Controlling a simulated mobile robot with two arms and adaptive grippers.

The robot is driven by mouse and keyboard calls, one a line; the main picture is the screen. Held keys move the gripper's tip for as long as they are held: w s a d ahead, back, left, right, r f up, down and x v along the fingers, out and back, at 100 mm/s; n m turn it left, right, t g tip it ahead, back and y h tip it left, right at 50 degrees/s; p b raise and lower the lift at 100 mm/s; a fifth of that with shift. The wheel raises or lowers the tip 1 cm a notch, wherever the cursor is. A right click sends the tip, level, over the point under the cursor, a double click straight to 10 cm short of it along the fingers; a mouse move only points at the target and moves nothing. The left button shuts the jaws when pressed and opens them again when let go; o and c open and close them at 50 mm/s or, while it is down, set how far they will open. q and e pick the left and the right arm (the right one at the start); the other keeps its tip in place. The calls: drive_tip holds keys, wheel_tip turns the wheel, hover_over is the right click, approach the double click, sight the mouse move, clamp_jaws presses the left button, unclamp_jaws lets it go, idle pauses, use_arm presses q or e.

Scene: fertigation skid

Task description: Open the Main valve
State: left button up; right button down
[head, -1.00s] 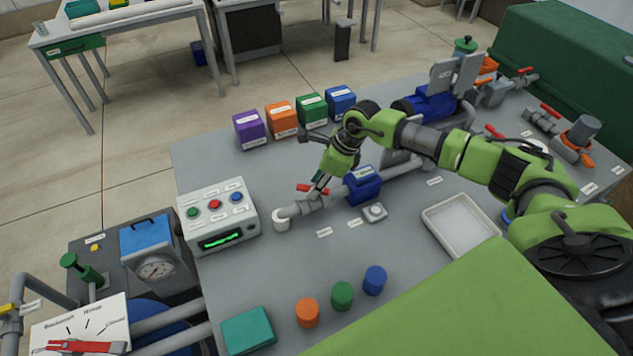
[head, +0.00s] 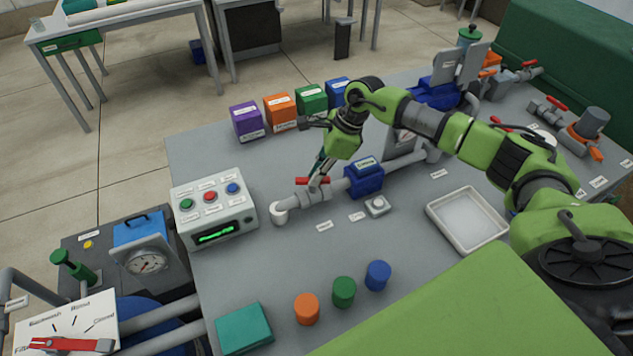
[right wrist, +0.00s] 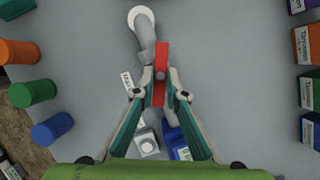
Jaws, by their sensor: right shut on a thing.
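A red valve handle (head: 313,181) sits on a grey pipe (head: 318,195) on the grey table; I cannot read a label naming it as Main. In the right wrist view the handle (right wrist: 162,62) lies nearly along the pipe, at a slight angle to it. My right gripper (head: 318,180) reaches down onto the handle from above. In the wrist view its two teal fingers (right wrist: 160,97) are closed on the handle's near part from both sides. My left gripper is in neither view.
A button box (head: 214,207) stands left of the pipe's end. A blue meter (head: 364,178) sits on the pipe right of the gripper. Several coloured boxes (head: 280,111) stand behind. A white tray (head: 449,237) and several coloured cylinders (head: 343,291) are nearer.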

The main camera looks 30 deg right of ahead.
drive_tip(key=n+b, duration=0.1)
drive_tip(key=b, duration=0.1)
drive_tip(key=n+g+b, duration=0.1)
drive_tip(key=n+b, duration=0.1)
drive_tip(key=shift+w+f, duration=0.2)
drive_tip(key=shift+r+n+g+y+b, duration=0.2)
drive_tip(key=shift+n+g+y+b, duration=0.15)
drive_tip(key=shift+n+b, duration=0.6)
drive_tip(key=c, duration=2)
unclamp_jaws()
drive_tip(key=shift+c, duration=0.2)
drive_tip(key=shift+d+r, duration=0.1)
drive_tip(key=v, duration=1.2)
drive_tip(key=shift+w, duration=0.1)
